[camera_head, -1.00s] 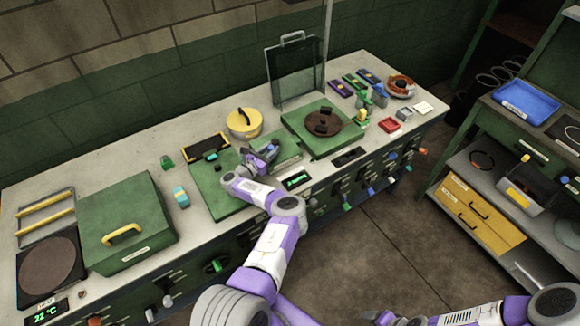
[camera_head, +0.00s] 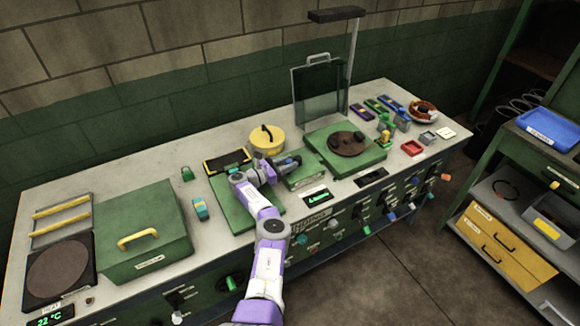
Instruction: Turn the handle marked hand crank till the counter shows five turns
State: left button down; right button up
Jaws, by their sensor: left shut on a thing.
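My left gripper (camera_head: 268,172) is over the green crank unit (camera_head: 305,175) at the middle of the bench. It is shut on a small dark part there, which looks like the crank handle; the fingers hide most of it and its marking cannot be read. A small black display with green digits (camera_head: 316,196), likely the counter, sits at the front of the bench just right of the gripper. Its digits are too small to read. My right gripper is out of view.
A yellow lidded pot (camera_head: 266,139) stands behind the gripper. A green turntable unit (camera_head: 345,149) and upright glass screen (camera_head: 318,92) are to the right. A green box with a yellow handle (camera_head: 143,236) stands left.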

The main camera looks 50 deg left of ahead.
pick_arm(q)
jog(key=shift+a+r, duration=0.1)
jog(key=shift+r, duration=0.15)
jog(key=c, duration=1)
grip_release()
jog(key=shift+c, duration=0.2)
jog(key=shift+o, duration=0.8)
jog(key=shift+f, duration=0.15)
jog(key=v, duration=0.7)
jog(key=shift+s+p, duration=0.3)
jog(key=shift+p, duration=0.1)
